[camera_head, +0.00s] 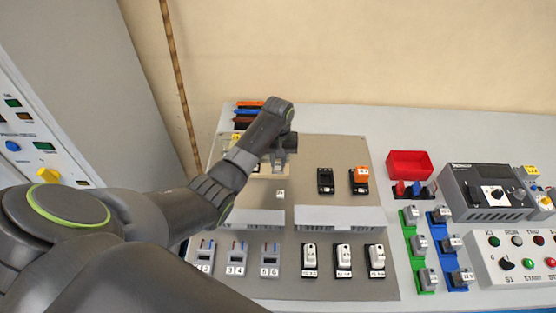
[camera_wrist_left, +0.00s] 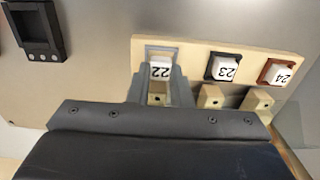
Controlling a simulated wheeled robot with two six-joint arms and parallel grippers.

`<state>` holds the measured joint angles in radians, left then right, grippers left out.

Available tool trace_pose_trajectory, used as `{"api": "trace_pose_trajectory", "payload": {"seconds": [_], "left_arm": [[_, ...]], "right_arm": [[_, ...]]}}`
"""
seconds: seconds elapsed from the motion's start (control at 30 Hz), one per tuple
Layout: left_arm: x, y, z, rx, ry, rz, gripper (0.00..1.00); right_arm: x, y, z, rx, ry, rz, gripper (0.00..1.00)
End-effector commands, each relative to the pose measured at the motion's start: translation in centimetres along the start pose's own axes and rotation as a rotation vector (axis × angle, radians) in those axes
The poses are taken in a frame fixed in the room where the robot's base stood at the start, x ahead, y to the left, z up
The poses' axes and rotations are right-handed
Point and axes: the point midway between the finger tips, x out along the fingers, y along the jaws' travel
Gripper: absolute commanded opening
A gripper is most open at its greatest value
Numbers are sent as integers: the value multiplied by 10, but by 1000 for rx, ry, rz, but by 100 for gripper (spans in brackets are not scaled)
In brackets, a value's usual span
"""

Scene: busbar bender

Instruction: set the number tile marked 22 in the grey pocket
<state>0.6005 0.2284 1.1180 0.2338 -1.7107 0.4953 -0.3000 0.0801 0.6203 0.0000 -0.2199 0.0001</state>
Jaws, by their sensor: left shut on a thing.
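My left gripper (camera_wrist_left: 158,88) is shut on the white number tile marked 22 (camera_wrist_left: 161,71). The tile's number reads upside down in the left wrist view. The grey pocket (camera_wrist_left: 149,47) is at the left end of a beige board (camera_wrist_left: 197,48). The tile overlaps the near part of this pocket; I cannot tell whether it is in it or just above it. In the head view my left gripper (camera_head: 283,152) is over the beige board (camera_head: 262,175), and the tile and pocket are hidden there. My right gripper is not in view.
Tile 23 (camera_wrist_left: 225,68) sits in a black pocket and tile 24 (camera_wrist_left: 278,72) in a brown one, right of the grey pocket. Beige blocks with holes stand nearby. A black socket (camera_head: 325,181) stands to the right, with a red bin (camera_head: 409,162) farther off.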

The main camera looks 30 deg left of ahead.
Motion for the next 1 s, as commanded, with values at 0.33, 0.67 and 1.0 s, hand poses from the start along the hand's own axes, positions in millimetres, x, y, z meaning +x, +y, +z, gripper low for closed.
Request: {"api": "trace_pose_trajectory", "payload": {"seconds": [0.33,0.67,1.0], "left_arm": [[0,0,0,0,0,0,32],[0,0,0,0,0,0,44],[-40,0,-2,0,6,1,44]], "right_arm": [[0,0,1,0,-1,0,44],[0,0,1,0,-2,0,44],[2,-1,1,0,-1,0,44]]}}
